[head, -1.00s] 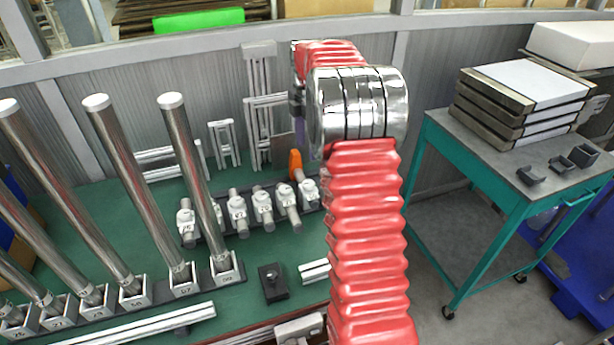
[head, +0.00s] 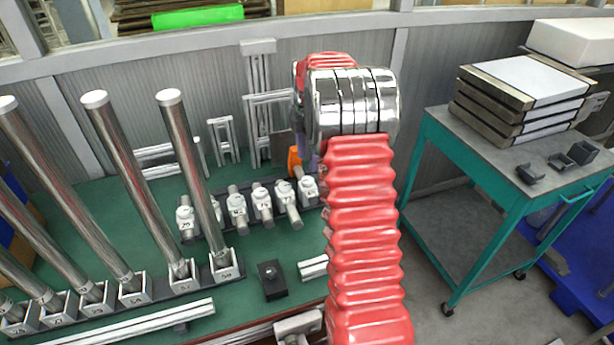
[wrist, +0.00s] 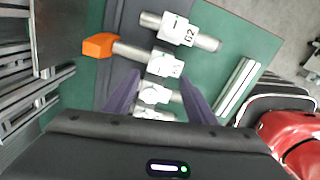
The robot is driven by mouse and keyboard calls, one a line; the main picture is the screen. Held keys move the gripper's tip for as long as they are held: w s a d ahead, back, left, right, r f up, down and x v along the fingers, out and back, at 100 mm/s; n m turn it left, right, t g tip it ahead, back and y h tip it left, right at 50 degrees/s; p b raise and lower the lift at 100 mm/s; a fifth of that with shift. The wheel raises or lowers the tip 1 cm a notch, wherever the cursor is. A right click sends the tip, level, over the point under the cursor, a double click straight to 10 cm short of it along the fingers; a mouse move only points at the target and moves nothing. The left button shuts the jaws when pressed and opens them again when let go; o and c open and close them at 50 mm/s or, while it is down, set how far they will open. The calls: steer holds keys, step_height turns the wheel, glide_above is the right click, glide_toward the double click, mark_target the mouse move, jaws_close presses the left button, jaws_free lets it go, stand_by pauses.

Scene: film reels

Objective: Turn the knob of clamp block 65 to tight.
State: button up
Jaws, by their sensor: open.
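A row of white clamp blocks with grey rods lies on a dark rail. In the wrist view one block (wrist: 174,31) reads 62. The block beside it (wrist: 165,65) has an orange knob or handle (wrist: 100,46) at the left end of its rod; its number is too blurred to read, so I cannot confirm which block is 65. The orange piece also shows in the head view (head: 294,159). My gripper (wrist: 161,74) is open and empty, its purple fingers spread on either side above the row. In the head view my red arm mostly hides it.
Tall steel tubes (head: 190,165) stand in numbered sockets at left. A small black block (head: 271,280) and pale aluminium profiles (head: 130,326) lie on the green table. A teal cart (head: 480,200) stands at right. Grey frames (head: 260,100) stand behind the clamp row.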

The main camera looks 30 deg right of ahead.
mark_target(307, 180)
step_height(307, 180, down, 8)
steer(key=shift+f, duration=0.1)
stand_by(0.4)
steer(key=c, duration=1)
